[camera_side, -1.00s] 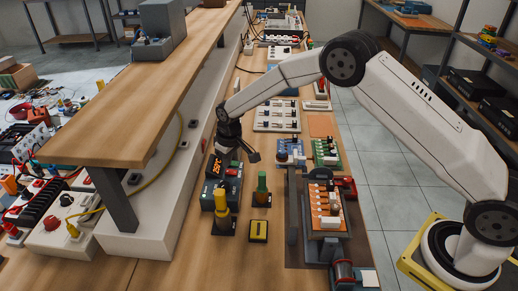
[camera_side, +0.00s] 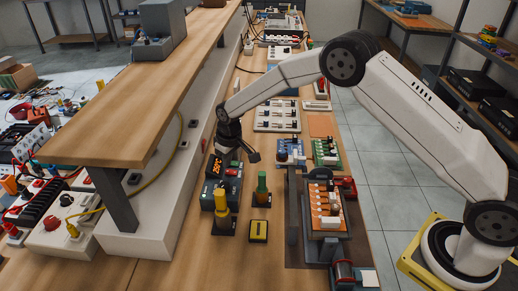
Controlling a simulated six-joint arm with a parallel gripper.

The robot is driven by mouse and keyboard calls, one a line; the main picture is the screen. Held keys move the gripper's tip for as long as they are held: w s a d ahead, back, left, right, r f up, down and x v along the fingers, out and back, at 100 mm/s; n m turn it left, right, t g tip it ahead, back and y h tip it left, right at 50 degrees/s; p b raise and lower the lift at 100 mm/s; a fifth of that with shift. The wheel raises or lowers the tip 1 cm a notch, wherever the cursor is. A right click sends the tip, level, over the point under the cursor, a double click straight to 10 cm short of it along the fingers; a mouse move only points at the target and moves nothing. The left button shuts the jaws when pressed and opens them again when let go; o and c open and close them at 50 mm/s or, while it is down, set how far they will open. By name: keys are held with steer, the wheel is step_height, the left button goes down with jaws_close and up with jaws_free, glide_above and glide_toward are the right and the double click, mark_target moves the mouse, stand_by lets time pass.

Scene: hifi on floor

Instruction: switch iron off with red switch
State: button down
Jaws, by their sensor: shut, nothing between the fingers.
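The soldering iron station (camera_side: 231,182) is a dark grey-green box with an orange lit display (camera_side: 215,165), standing on the bench left of the middle. A small red spot, likely the red switch (camera_side: 232,173), shows on its top; it is too small to tell its position. My gripper (camera_side: 238,157) is dark and shut, with nothing in it. It hangs just above the station's far end, beside the display. I cannot tell whether it touches the station.
An orange circuit board (camera_side: 325,208) sits in a fixture to the right. A raised wooden shelf (camera_side: 150,95) borders the left.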

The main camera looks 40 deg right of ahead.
mark_target(231, 173)
steer(key=shift+f, duration=1.15)
stand_by(1.3)
steer(key=shift+r, duration=3.5)
steer(key=shift+s+d+r, duration=0.25)
steer(key=shift+s+r, duration=0.05)
steer(key=shift+s, duration=0.1)
steer(key=s+d+r+m, duration=0.1)
steer(key=s+d, duration=0.2)
steer(key=s, duration=0.6)
steer(key=s+d+r+m, duration=0.1)
steer(key=s+d+r, duration=0.1)
steer(key=s, duration=0.8)
steer(key=s+d+r+m, duration=0.1)
steer(key=s+d+r, duration=0.1)
steer(key=s, duration=0.8)
steer(key=shift+d+t, duration=0.4)
steer(key=shift+d, duration=0.45)
